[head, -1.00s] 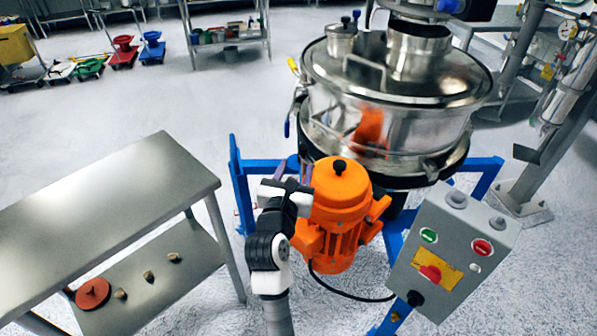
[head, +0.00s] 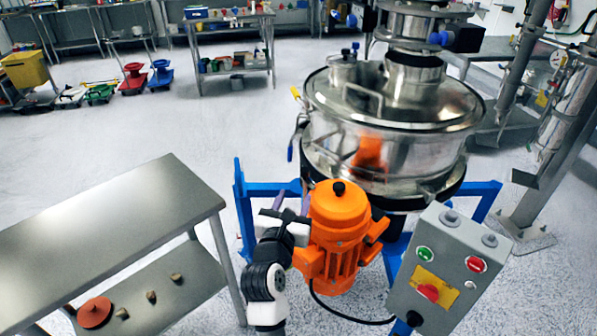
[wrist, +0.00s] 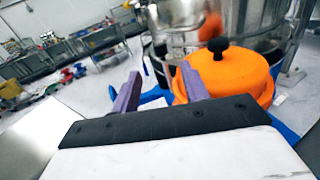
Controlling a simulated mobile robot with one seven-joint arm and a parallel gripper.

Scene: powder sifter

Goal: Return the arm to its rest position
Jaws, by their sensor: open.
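My gripper (head: 290,199) is open and empty, with its two purple fingers apart. In the head view it is just left of the sifter's orange motor (head: 338,235). My arm rises from the bottom edge of the picture to that place. In the wrist view the gripper (wrist: 160,77) points toward the sifter, and the orange motor top (wrist: 235,75) with its black knob is beyond and to the right of the fingers. I cannot tell the exact gap between the right finger and the motor.
The steel sifter drum (head: 385,145) stands behind the motor on a blue frame (head: 240,215). A grey control box (head: 447,268) is at the right. A steel table (head: 120,225) is at the left, with a red-brown disc (head: 94,312) on its lower shelf. Open floor lies behind the table.

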